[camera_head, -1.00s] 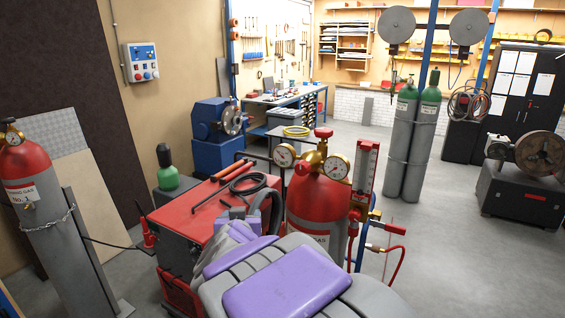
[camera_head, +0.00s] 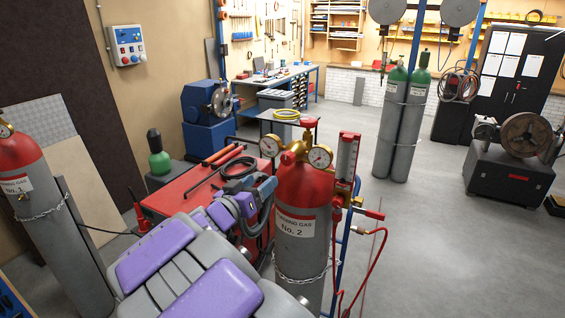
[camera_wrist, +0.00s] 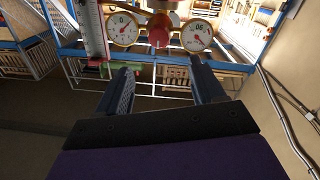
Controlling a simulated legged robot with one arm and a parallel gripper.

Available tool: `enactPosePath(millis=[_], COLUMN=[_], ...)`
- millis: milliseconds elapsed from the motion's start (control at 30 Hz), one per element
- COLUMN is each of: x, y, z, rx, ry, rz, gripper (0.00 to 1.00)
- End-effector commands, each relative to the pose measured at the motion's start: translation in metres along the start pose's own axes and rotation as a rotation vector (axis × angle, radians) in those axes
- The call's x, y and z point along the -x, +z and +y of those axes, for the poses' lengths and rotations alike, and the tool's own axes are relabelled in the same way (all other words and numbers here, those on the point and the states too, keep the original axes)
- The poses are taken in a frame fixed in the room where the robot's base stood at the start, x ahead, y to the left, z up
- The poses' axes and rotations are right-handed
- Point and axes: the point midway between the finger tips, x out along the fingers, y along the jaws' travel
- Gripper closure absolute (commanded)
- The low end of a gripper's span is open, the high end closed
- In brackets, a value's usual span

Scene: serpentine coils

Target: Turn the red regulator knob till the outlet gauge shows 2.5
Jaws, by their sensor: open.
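The red regulator knob (camera_wrist: 158,37) shows in the wrist view between two round white gauges, the left gauge (camera_wrist: 124,30) and the right gauge (camera_wrist: 197,36). I cannot tell which is the outlet gauge, and the needles are too small to read surely. My gripper (camera_wrist: 162,86) is open and empty, its fingers apart below the knob in the picture and not touching it. In the head view the brass regulator sits on a red-topped cylinder (camera_head: 303,190) marked No. 2, with a left gauge (camera_head: 270,145) and a right gauge (camera_head: 320,157).
A clear flowmeter tube (camera_head: 347,160) stands right of the cylinder, with red hoses (camera_head: 372,265) below. A red machine (camera_head: 175,195) with tools and cables on top is close at left. Another chained cylinder (camera_head: 45,230) stands far left.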

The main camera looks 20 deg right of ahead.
Motion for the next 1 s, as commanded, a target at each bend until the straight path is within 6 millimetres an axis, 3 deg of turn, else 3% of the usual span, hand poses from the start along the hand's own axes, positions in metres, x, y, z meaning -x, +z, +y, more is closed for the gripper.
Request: enactPosePath(millis=[700, 1000], x=[-0.103, -0.128], y=[0.001, 0.001], z=[0.001, -0.001], rx=[0.002, 0.001], ry=[0.002, -0.002], rz=[0.0, -0.001], gripper=[0.32, 0.32])
